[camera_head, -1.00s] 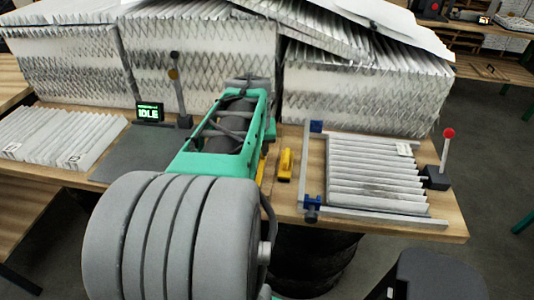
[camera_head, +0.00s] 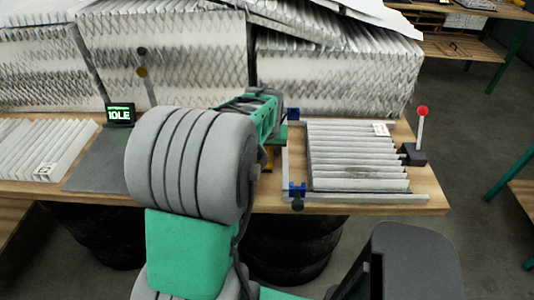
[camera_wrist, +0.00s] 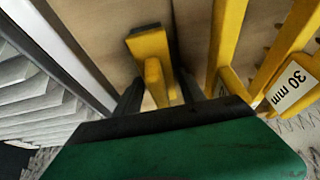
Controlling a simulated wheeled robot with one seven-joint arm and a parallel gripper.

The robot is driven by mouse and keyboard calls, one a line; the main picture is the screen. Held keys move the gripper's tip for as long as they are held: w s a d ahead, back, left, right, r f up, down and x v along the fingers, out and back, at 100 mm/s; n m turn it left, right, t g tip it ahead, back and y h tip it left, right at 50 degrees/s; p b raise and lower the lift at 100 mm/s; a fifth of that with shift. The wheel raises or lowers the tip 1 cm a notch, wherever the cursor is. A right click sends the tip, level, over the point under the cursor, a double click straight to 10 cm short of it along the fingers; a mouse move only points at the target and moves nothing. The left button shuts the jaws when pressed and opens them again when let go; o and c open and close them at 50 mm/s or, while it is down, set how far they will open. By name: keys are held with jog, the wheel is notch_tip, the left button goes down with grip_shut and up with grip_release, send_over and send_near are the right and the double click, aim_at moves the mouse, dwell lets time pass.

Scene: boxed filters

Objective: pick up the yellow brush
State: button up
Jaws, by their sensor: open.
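The yellow brush (camera_wrist: 150,45) lies on the wooden bench in the wrist view, its wide end away from me and its narrow handle toward my gripper. My gripper (camera_wrist: 157,88) is open, with one dark finger on each side of the handle. Gaps seem to show between fingers and handle; I cannot tell how deep the fingers reach. In the head view my arm covers most of this spot, and I cannot tell whether the small yellow patch beside the arm is the brush.
Yellow bars, one labelled 30 mm (camera_wrist: 290,85), stand close right of my gripper in the wrist view. A metal frame (camera_head: 365,196) with a pleated filter (camera_head: 350,155) lies to the right. Large filter stacks (camera_head: 330,85) stand behind. An IDLE display (camera_head: 120,114) is at left.

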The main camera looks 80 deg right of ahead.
grip_shut()
dwell(0.4)
jog(key=shift+r, duration=0.65)
jog(key=a+r, duration=0.1)
jog(key=r, duration=0.1)
jog(key=a+r+b, duration=0.1)
jog(key=a+r, duration=0.1)
jog(key=r, duration=0.1)
jog(key=a+r, duration=0.2)
jog(key=shift+w+r+b, duration=0.3)
jog(key=shift+w, duration=0.05)
jog(key=b, duration=0.2)
send_near(261, 162)
jog(key=w+a+r, duration=0.2)
jog(key=a+r, duration=0.2)
jog(key=a, duration=0.1)
